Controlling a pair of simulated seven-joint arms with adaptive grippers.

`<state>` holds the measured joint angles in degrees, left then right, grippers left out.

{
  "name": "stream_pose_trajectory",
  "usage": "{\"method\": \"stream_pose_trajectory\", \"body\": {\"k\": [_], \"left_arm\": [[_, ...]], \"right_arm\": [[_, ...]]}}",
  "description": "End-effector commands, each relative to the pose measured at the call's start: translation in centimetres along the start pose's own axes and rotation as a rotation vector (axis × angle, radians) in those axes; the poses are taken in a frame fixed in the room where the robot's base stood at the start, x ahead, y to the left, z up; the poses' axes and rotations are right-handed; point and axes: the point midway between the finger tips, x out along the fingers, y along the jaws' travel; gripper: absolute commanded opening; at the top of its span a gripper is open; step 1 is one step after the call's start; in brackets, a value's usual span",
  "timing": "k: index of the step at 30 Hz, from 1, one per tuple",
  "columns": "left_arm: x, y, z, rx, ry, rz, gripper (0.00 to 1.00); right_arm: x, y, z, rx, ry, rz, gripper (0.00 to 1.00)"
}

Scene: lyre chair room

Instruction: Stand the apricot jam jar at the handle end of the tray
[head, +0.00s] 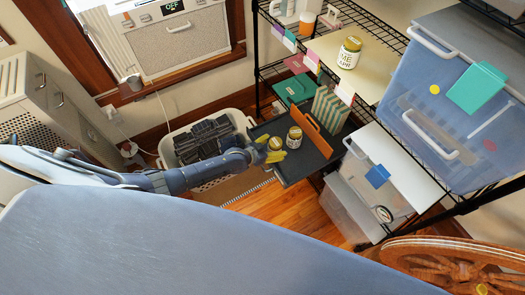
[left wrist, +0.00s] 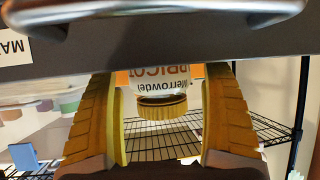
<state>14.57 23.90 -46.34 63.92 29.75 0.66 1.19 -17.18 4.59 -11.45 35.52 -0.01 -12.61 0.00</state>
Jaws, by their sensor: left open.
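The apricot jam jar (left wrist: 160,80) shows upside down in the left wrist view, with a gold lid and part of its label readable. It is between the spread fingers of my left gripper (left wrist: 162,115), with gaps at its sides. In the head view, my left gripper (head: 269,149) is open around a gold-lidded jar (head: 276,143) at the left side of the dark tray (head: 292,173). A second jar (head: 295,138) stands beside it on the tray. The tray's wall hides part of the apricot jar in the wrist view. My right gripper is not in view.
An orange-brown board (head: 312,132) and a striped box (head: 331,109) stand right of the jars. Another jar (head: 349,52) stands on the wire rack's shelf. A white basket (head: 243,119) is at the left. Clear bins (head: 345,207) stand at the right.

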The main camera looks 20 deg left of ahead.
Motion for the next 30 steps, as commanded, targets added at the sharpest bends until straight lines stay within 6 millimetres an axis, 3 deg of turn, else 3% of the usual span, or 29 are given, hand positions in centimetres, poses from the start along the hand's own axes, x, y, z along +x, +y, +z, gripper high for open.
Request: {"method": "stream_pose_trajectory", "body": {"k": [18, 30], "left_arm": [[-9.0, 0.0, 0.0, 0.001, 0.0, 0.0, 0.82], [-11.0, -0.1, 0.4, 0.0, -0.006, -0.005, 0.82]], "right_arm": [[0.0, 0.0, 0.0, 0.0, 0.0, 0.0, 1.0], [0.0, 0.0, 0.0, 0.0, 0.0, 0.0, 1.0]]}}
